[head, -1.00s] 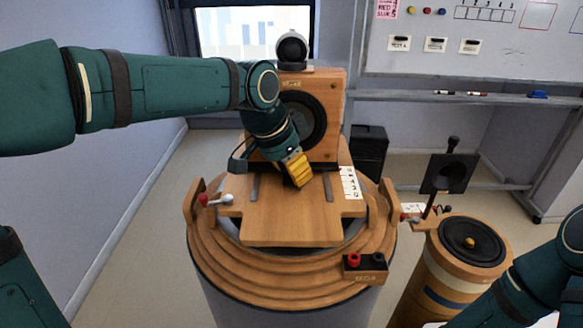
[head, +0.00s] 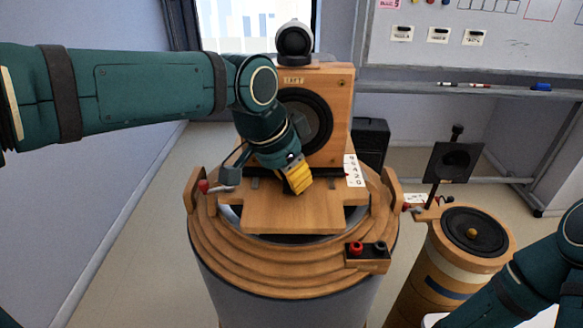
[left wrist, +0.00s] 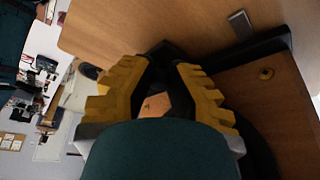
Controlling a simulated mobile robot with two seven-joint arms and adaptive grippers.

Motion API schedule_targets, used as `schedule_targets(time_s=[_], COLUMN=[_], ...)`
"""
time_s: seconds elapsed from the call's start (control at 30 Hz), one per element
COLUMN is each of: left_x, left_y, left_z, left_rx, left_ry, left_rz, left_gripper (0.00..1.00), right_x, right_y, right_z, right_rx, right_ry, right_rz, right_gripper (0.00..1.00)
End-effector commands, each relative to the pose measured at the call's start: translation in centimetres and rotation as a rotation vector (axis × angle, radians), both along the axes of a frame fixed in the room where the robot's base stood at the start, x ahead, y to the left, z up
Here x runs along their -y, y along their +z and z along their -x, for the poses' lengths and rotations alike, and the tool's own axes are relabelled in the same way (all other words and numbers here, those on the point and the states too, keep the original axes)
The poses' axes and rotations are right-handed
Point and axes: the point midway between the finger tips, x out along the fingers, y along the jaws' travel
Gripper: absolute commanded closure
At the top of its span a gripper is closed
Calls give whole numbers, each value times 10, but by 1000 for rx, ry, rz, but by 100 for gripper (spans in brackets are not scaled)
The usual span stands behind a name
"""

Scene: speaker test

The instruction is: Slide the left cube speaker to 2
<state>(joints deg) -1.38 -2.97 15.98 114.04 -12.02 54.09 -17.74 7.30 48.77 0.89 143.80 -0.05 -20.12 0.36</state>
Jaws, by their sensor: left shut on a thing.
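The left cube speaker (head: 335,90) is a wooden box with a black cone and a "LEFT" label. It stands upright on a wooden board (head: 285,213) atop a round stepped wooden stand. A white number strip (head: 352,168) runs beside the speaker's right side, with a small red mark near its lower front corner; its digits are too small to read. My left gripper (head: 298,182), with yellow fingers, is shut low at the speaker's front. The left wrist view shows its fingers (left wrist: 162,55) closed near the dark base bar (left wrist: 240,50); the exact gripped part is hidden.
A red-knobbed lever (head: 204,186) is at the board's left. A box with red and black knobs (head: 367,250) sits at the stand's front right. A drum-shaped speaker (head: 474,230) stands right, near my right arm. A round black device (head: 294,42) sits on the cube speaker.

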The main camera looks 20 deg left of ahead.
Motion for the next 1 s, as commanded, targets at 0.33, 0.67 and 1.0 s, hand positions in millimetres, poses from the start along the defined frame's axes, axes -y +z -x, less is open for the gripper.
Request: schedule_targets(time_s=[0.33, 0.67, 1.0], left_x=[1, -2, -16], left_y=[-1, 8, 68], left_z=[0, 2, 21], left_rx=[-3, 0, 2], left_ry=[-3, -1, -1], left_rz=[1, 0, 2], left_gripper=[66, 66, 66], right_x=[0, 0, 0], right_y=[0, 0, 0], right_z=[0, 0, 0], right_rx=[0, 0, 0], right_ry=[0, 0, 0], right_rz=[0, 0, 0], right_gripper=[4, 4, 4])
